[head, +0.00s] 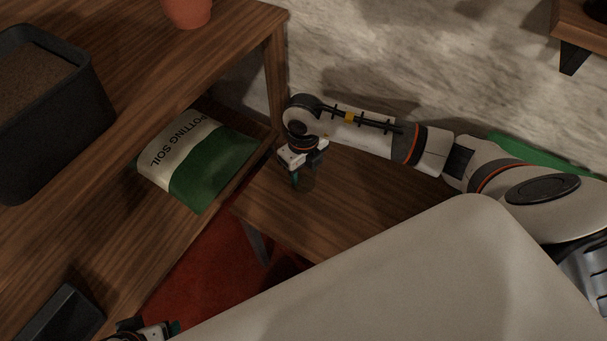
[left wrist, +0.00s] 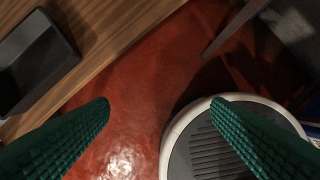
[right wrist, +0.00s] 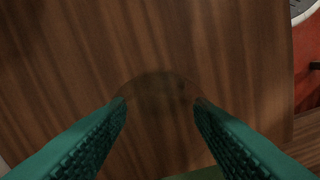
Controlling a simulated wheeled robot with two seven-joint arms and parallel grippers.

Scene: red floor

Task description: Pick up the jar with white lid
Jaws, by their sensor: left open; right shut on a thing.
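A clear, round, jar-like thing (right wrist: 160,84) shows only as a faint see-through outline between my right fingertips in the right wrist view. In the head view it is a dim round shape (head: 306,183) at the small wooden table. I see no white lid on it. My right gripper (right wrist: 161,102) is shut on its sides, pointing down over the table; in the head view the gripper (head: 298,178) partly covers it. I cannot tell whether it touches the tabletop. My left gripper (left wrist: 160,104) is open and empty above the red floor, partly cut off at the head view's bottom edge.
The small wooden table (head: 345,205) is otherwise bare where visible. A larger wooden shelf unit (head: 130,75) at left holds a dark soil-filled planter (head: 95,95), a terracotta pot (head: 187,12) and, lower, a potting soil bag (head: 212,165). A black tray (head: 65,315) lies at bottom left. A marble wall stands behind.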

